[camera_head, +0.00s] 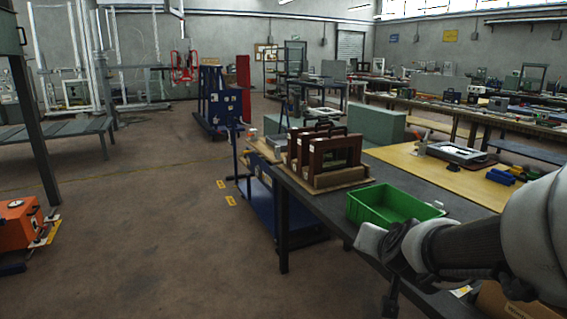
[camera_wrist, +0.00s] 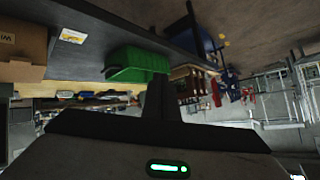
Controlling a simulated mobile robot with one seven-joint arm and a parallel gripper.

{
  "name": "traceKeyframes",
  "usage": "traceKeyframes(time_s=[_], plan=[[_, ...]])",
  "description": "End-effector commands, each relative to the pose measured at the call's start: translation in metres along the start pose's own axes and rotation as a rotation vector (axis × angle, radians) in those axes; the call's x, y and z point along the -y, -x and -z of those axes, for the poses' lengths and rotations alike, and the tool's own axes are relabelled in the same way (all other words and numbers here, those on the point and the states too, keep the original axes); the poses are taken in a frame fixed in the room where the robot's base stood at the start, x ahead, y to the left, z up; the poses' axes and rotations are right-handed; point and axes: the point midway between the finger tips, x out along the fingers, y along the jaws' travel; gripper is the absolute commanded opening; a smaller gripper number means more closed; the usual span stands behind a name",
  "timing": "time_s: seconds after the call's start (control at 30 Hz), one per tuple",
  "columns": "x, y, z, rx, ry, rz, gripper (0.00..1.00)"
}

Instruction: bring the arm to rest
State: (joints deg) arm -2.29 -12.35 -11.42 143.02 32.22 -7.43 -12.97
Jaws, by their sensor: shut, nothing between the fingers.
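My arm (camera_head: 480,245) reaches in from the right of the head view, over the near edge of the dark table. The green bin also shows in the wrist view (camera_wrist: 136,65), which is turned upside down.
Brown frames (camera_head: 325,150) stand in a wooden rack on the table's left end. A cardboard box (camera_head: 505,303) is at the lower right. A blue cart (camera_head: 275,208) stands left of the table. An orange machine (camera_head: 18,225) is far left. The floor between is clear.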

Motion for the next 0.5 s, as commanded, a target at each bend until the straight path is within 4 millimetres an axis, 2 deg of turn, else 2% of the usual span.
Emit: traceKeyframes(time_s=[0.03, 0.1, 0.2, 0.37, 0.5], plan=[[0.026, 0.025, -0.008, 0.058, 0.05, 0.083, 0.0], [0.046, 0.055, -0.028, 0.153, 0.13, 0.151, 0.0], [0.055, 0.094, -0.055, 0.263, 0.237, 0.187, 0.0], [0.041, 0.145, -0.086, 0.391, 0.38, 0.155, 0.0], [0.014, 0.184, -0.104, 0.474, 0.481, 0.072, 0.0]])
